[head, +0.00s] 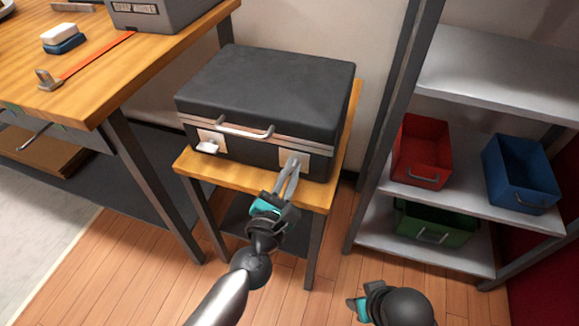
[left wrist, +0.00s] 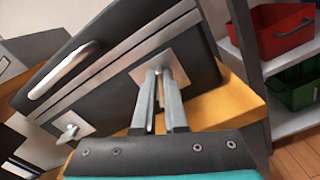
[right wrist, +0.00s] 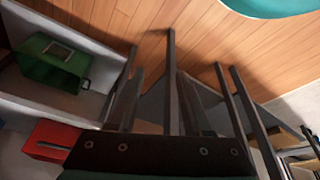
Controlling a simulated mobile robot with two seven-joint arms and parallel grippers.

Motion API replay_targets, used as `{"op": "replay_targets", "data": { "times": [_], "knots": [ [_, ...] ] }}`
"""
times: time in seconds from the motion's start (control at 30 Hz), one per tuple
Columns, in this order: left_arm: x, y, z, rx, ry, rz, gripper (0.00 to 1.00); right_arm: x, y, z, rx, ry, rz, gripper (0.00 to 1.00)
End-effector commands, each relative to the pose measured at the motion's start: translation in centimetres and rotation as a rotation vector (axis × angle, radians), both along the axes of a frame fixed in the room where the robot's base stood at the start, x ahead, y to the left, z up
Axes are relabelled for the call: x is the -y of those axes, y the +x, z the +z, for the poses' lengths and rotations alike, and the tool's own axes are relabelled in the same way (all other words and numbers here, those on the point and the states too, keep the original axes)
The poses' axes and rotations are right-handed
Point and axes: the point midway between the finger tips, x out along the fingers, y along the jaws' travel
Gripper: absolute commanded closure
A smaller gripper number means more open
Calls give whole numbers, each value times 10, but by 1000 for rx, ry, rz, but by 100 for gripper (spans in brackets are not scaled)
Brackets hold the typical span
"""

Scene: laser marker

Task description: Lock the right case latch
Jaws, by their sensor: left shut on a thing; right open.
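A closed black case (head: 265,90) lies on a small wooden stand, with a silver handle (head: 244,131) on its front. The left latch (head: 207,147) is a pale plate with a small lever sticking out. The right latch (head: 308,160) is a pale plate on the case front, partly hidden behind my fingers. My left gripper (head: 292,165) is shut on the right latch's lever; in the left wrist view its fingertips (left wrist: 160,75) meet at the latch plate (left wrist: 150,72). The lever itself is mostly hidden. My right gripper (right wrist: 150,100) is open and empty, low at the right, away from the case.
A wooden workbench (head: 110,80) stands at the left. A grey shelf (head: 500,70) at the right holds a red bin (head: 421,150), a blue bin (head: 520,172) and a green bin (head: 432,225). Floor in front of the stand (head: 335,200) is clear.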

Motion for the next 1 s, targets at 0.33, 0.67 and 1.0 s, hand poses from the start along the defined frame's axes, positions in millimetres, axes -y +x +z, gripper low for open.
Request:
{"op": "replay_targets", "data": {
  "times": [0.33,0.67,1.0],
  "knots": [
    [3,-1,-2,101,318,0,100,1,-7,-19,-33,-5,-1,50],
    [5,-2,-5,198,615,0,100,3,-17,-40,-65,-11,1,50],
    [7,-2,-9,284,882,-1,100,5,-29,-59,-96,-15,2,50]
  ]
}}
